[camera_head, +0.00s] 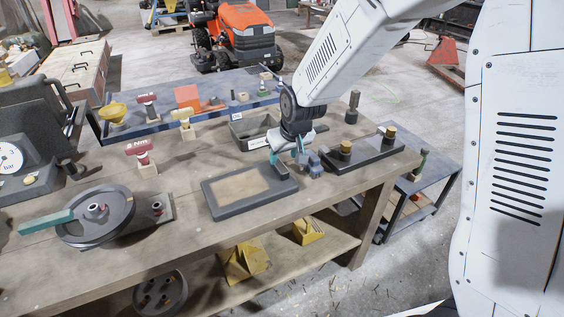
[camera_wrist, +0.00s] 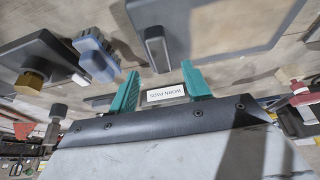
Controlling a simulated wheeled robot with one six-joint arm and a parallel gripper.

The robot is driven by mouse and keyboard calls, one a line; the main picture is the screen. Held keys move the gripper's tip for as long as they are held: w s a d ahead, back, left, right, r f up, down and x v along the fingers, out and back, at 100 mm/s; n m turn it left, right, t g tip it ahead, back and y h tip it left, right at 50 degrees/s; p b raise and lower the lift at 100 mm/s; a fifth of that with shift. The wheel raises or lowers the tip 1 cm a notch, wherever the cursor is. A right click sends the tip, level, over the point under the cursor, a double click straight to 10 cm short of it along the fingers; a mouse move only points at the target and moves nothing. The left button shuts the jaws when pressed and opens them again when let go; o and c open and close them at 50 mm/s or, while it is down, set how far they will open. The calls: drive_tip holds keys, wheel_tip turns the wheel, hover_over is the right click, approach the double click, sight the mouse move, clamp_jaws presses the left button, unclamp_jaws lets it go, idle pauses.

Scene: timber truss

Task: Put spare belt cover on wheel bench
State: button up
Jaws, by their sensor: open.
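The bench with a large grey wheel (camera_head: 96,214) has a worn wooden top (camera_head: 190,168). I cannot tell for sure which piece is the spare belt cover. A slim dark grey bar with rounded ends (camera_wrist: 156,48) lies just beyond my fingertips in the wrist view. My gripper (camera_head: 287,153) is low over the bench, near the far right corner of a dark-rimmed tray with a tan floor (camera_head: 215,208). In the wrist view my gripper's teal fingers (camera_wrist: 160,70) stand apart with nothing between them.
A blue-grey ribbed block (camera_head: 313,168) sits close to my gripper. A dark base with brass knobs (camera_head: 365,158) stands right, and a bin labelled "WORN PADS" (camera_head: 242,139) behind. A blue bench (camera_head: 165,124) stands beyond.

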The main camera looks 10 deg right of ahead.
drive_tip(key=s+d+r+m+g, duration=0.1)
drive_tip(key=s+d+r, duration=0.4)
drive_tip(key=s+r, duration=0.35)
drive_tip(key=s+d+r+m, duration=0.1)
drive_tip(key=s+d+r, duration=0.3)
drive_tip(key=s+r, duration=0.4)
drive_tip(key=s+d+g, duration=0.1)
drive_tip(key=s+d, duration=0.1)
drive_tip(key=s, duration=0.6)
drive_tip(key=s+d+m+g+h, duration=0.1)
drive_tip(key=s+d, duration=0.2)
drive_tip(key=s, duration=0.6)
drive_tip(key=shift+s+r, duration=0.25)
drive_tip(key=shift+r, duration=0.2)
